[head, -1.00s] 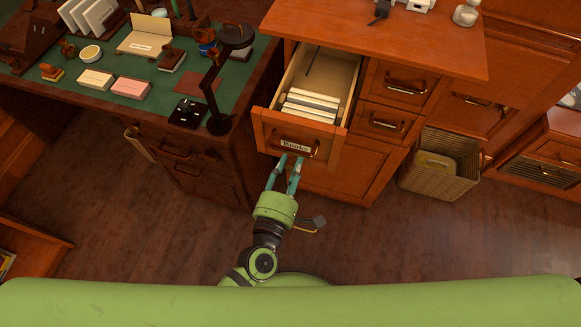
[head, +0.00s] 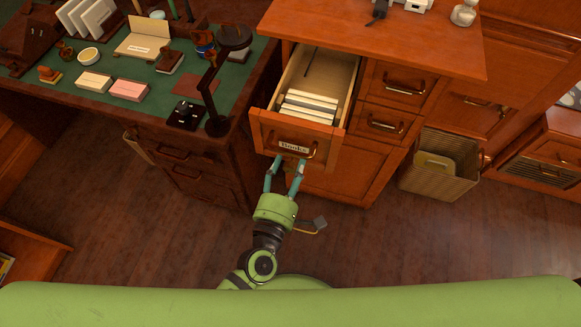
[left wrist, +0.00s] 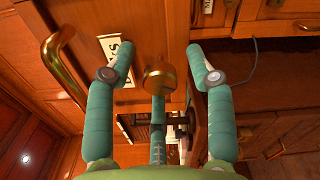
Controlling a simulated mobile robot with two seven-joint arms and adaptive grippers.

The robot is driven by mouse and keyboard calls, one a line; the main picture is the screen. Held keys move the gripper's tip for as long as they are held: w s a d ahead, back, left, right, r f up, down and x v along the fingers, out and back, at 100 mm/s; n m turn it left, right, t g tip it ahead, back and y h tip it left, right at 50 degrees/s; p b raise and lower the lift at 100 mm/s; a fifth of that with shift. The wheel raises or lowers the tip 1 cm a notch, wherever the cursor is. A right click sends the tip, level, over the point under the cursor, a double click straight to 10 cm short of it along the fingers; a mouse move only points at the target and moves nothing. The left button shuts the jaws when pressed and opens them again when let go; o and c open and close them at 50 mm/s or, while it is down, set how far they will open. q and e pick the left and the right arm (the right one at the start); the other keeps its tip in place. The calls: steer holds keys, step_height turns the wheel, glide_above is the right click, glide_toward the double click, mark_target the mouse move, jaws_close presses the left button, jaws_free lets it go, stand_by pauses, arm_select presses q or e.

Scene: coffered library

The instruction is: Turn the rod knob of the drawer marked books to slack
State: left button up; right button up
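The drawer marked Books (head: 262,128) stands pulled out of the wooden cabinet, with pale cards or books inside. Its label (head: 293,147) is on the front; the label also shows at a slant in the left wrist view (left wrist: 113,48). A round brass knob (left wrist: 160,80) shows in the left wrist view, between the fingers of my left gripper (left wrist: 160,62). In the head view the left gripper (head: 288,163) is just below the drawer front. Its teal fingers are spread, with gaps visible on both sides of the knob. My right gripper is not in view.
A curved brass handle (left wrist: 58,62) is beside the label. A green-topped desk (head: 135,97) with a black lamp (head: 217,125) stands to the left. A wicker basket (head: 437,183) is on the floor to the right. The floor in front is clear.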

arm_select(q)
steer(key=v, duration=1.2)
stand_by(0.3)
steer(key=s+a+f+m+g+y, duration=0.1)
steer(key=a+f+m+g, duration=0.3)
steer(key=f, duration=0.6)
steer(key=s+a+f+m+g, duration=0.2)
steer(key=f+m, duration=0.4)
steer(key=f, duration=0.3)
steer(key=s+a+f+m+g+y, duration=0.1)
steer(key=a+f+m+g, duration=0.3)
steer(key=f, duration=0.6)
steer(key=s+a+f+m+g+y, duration=0.1)
steer(key=s+a+f+m+g, duration=0.2)
steer(key=s+f, duration=0.3)
steer(key=s+a+f+m+g+y, duration=0.2)
steer(key=s+a+f, duration=0.4)
steer(key=s, duration=0.5)
steer(key=shift+m+g+y, duration=0.3)
steer(key=shift+m+g, duration=0.3)
steer(key=shift+m, duration=0.5)
